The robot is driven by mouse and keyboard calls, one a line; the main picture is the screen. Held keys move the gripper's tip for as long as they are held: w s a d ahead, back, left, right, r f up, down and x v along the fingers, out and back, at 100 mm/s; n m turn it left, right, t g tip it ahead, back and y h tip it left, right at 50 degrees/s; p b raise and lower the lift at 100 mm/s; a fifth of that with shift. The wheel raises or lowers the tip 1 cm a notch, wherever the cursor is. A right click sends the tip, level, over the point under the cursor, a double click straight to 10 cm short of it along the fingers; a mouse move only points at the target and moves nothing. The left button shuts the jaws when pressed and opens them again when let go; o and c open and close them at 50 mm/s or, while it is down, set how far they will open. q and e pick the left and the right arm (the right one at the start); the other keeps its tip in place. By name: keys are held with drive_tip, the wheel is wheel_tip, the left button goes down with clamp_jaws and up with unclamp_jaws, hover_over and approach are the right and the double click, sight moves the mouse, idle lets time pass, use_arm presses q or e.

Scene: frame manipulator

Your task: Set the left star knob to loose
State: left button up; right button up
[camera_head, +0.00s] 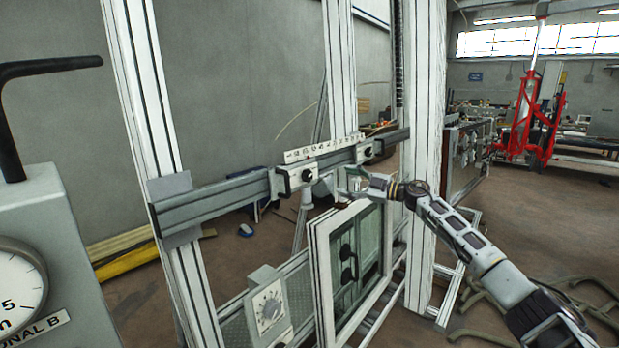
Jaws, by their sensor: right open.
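A grey horizontal rail carries two pale clamp blocks, each with a dark knob. The left star knob (308,176) is on the left block (292,178), and the right knob (367,152) is on the right block. The knobs are too small for me to tell loose from tight. My right gripper (353,181) is open just below the rail, to the right of the left knob and below the right one. It appears apart from both and holds nothing visible. My left gripper is not in view.
A numbered scale strip (318,148) runs above the blocks. White upright posts (142,90) stand at both sides of the rail. A framed window panel (322,270) and a dial box (267,305) are below. A gauge box (45,230) with a black handle is at the left.

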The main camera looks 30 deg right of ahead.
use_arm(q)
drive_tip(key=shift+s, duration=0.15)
use_arm(e)
drive_tip(key=shift+s+a+f+m, duration=0.1)
drive_tip(key=shift+a+f+m, duration=0.15)
drive_tip(key=shift+m, duration=0.55)
drive_tip(key=shift+s+r, duration=0.1)
drive_tip(key=shift+r, duration=0.05)
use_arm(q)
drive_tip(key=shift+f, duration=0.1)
use_arm(e)
drive_tip(key=shift+a, duration=0.1)
